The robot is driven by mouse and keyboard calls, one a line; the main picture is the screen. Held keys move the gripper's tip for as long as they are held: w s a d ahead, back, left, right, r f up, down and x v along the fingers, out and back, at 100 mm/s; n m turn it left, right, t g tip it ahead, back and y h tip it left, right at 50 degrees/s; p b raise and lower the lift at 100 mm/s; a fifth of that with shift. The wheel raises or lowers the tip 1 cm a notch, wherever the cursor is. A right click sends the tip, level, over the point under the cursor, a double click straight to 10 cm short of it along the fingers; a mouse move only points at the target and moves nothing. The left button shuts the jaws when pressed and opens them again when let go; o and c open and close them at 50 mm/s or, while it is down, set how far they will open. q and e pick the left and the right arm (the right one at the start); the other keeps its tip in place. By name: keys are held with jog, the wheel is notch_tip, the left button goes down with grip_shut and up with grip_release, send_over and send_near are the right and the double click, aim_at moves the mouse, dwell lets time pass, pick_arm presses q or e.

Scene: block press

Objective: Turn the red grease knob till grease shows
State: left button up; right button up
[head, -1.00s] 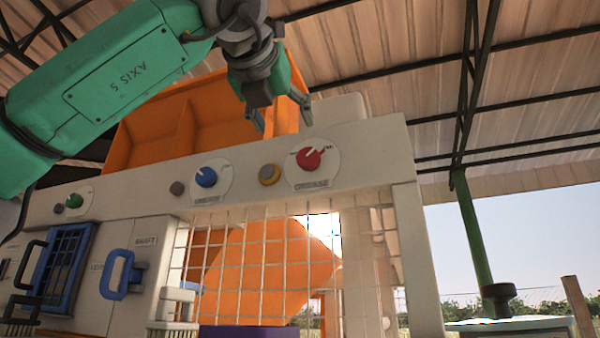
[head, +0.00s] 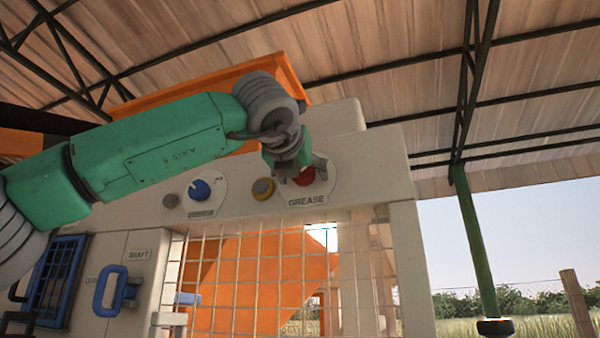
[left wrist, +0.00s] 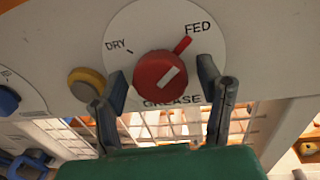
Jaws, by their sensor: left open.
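The red grease knob (head: 305,177) sits on a round white dial on the press's pale upper panel, above the word GREASE. In the left wrist view the knob (left wrist: 152,74) has a white pointer line slanting up and right, roughly towards the red mark beside FED; DRY is at the upper left. My left gripper (head: 294,166) is at the dial and partly covers the knob in the head view. In the left wrist view the gripper (left wrist: 162,82) is open, one finger on each side of the knob, with gaps showing. No grease is visible. My right gripper is not in view.
A yellow-ringed button (head: 263,188) is close left of the dial, with a blue knob (head: 199,190) farther left. A wire mesh guard (head: 270,275) lies below the panel. A blue handle (head: 108,290) juts out at lower left. Open space lies right of the press.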

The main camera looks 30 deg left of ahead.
pick_arm(q)
jog(key=shift+w+d, duration=0.15)
jog(key=shift+d, duration=0.5)
jog(key=shift+c, duration=0.3)
jog(key=shift+r, duration=0.1)
jog(key=c, duration=0.7)
jog(key=shift+s+a, duration=0.25)
jog(key=shift+a, duration=0.15)
jog(key=c, duration=0.4)
jog(key=shift+w+a, duration=0.1)
jog(key=shift+a, duration=0.35)
jog(key=shift+d+f+b, duration=0.2)
jog(key=shift+d+b, duration=0.1)
jog(key=shift+b, duration=0.1)
jog(key=shift+d+n, duration=0.1)
jog(key=shift+n, duration=0.4)
jog(key=o, duration=1.2)
jog(key=shift+a, duration=0.25)
jog(key=shift+c, duration=0.2)
jog(key=shift+r, duration=0.1)
